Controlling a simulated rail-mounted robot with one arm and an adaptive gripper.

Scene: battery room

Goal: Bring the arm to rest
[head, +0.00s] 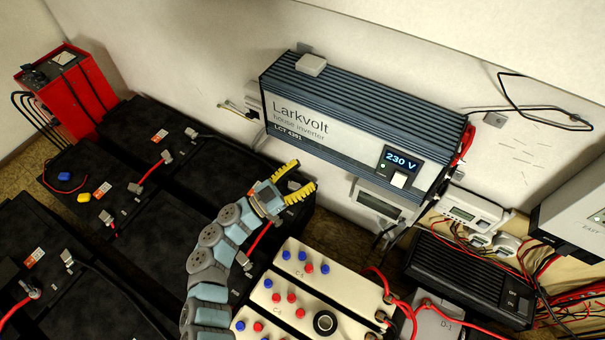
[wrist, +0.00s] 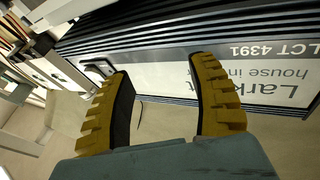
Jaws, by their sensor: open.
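My arm (head: 229,240) rises from the bottom of the head view over the batteries, bent at several joints. My gripper (head: 292,184), with yellow ribbed fingers, is at its upper end, below the left part of the Larkvolt house inverter. In the wrist view my gripper (wrist: 168,98) is open, with a clear gap and nothing between the fingers. The inverter (wrist: 160,75) fills much of that view behind the fingers, upside down. I cannot tell the exact distance between the fingertips and the inverter.
The Larkvolt inverter (head: 340,130) is on the wall, its display reading 230 V. Black batteries (head: 150,225) fill the left. Cream batteries (head: 300,292) with red and blue caps stand right of my arm. A red charger (head: 68,85) stands far left. Cables and a black box (head: 468,275) crowd the right.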

